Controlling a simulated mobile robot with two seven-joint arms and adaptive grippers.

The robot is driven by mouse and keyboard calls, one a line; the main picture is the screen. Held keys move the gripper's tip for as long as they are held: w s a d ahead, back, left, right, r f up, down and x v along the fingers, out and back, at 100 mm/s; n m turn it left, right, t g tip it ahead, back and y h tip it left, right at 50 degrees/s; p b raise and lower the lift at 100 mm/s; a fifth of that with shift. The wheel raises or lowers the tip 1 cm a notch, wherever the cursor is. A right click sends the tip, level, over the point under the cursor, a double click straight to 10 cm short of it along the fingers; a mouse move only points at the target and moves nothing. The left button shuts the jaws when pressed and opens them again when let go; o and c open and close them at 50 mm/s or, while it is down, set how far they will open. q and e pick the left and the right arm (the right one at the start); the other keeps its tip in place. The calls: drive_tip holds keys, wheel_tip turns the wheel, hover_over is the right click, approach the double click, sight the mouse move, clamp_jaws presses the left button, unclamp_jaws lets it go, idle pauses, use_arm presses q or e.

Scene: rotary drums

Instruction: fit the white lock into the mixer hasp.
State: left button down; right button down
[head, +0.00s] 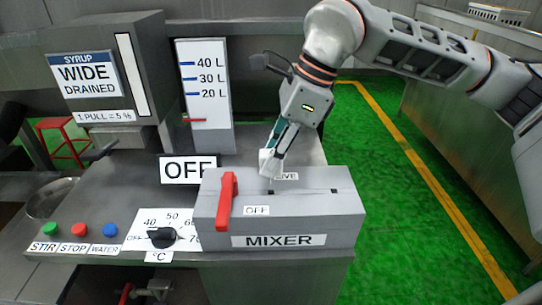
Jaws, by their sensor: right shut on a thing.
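My right gripper (277,148) comes down from above the mixer box. It is shut on the white lock (269,163), a small pale piece at its fingertips. The lock is just above or at the back of the top of the grey mixer box (290,210); I cannot tell whether it touches. A small dark spot (270,192) on the box top lies just below the lock; I cannot tell if it is the hasp. The red lever (227,200) on the box stands beside the OFF label (257,211). My left gripper is not in view.
An OFF sign (188,170) stands left of the lock, behind the box. The level gauge (204,95) and syrup dispenser (105,75) stand at the back. A temperature dial (162,237) and coloured buttons lie left of the box. Green floor (385,215) is open on the right.

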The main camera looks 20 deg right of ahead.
sight(271, 189)
drive_tip(key=shift+f+b, duration=1.6)
drive_tip(key=shift+f, duration=1)
drive_tip(key=c, duration=1.7)
unclamp_jaws()
drive_tip(key=shift+r, duration=0.1)
drive_tip(key=v, duration=1.2)
